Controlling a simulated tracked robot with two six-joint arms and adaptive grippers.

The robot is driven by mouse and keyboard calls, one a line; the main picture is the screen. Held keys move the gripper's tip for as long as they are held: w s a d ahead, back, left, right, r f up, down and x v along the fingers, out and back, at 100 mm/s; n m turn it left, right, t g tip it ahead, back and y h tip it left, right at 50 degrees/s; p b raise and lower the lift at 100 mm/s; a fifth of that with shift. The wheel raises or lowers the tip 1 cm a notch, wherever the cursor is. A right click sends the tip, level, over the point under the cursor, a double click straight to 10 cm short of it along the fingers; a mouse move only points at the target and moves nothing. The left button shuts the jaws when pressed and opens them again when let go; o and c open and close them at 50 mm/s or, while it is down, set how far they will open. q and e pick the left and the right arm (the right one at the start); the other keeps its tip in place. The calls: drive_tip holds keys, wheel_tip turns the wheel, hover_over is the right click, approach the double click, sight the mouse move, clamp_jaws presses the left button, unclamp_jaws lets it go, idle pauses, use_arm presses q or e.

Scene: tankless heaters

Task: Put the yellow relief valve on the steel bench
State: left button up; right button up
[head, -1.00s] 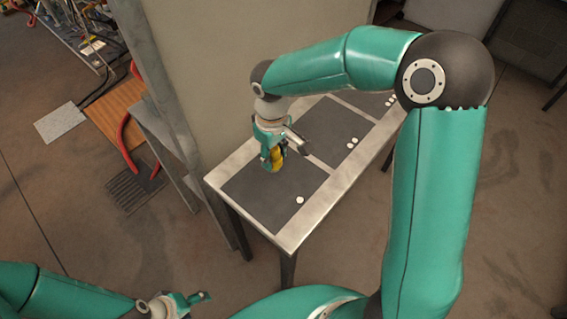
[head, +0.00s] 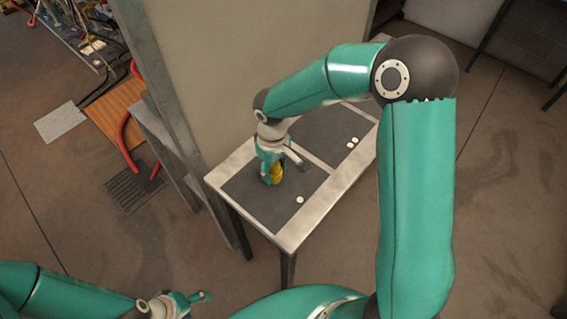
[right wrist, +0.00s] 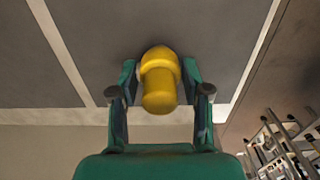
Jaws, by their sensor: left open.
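The yellow relief valve (head: 274,174) is between the fingers of my right gripper (head: 270,178), at the near dark panel of the steel bench (head: 308,221). In the right wrist view the valve (right wrist: 160,80) sits between both fingertips (right wrist: 160,75), which look shut on its sides. The valve is low over or touching the panel; I cannot tell which. My left gripper (head: 185,302) is open and empty at the bottom of the head view, away from the bench.
A tall grey panel (head: 235,70) stands along the left of the bench. White round marks (head: 299,200) lie on the dark panels. The near panel is otherwise clear.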

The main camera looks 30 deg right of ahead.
drive_tip(key=shift+o, duration=0.9)
drive_tip(key=shift+r, duration=0.15)
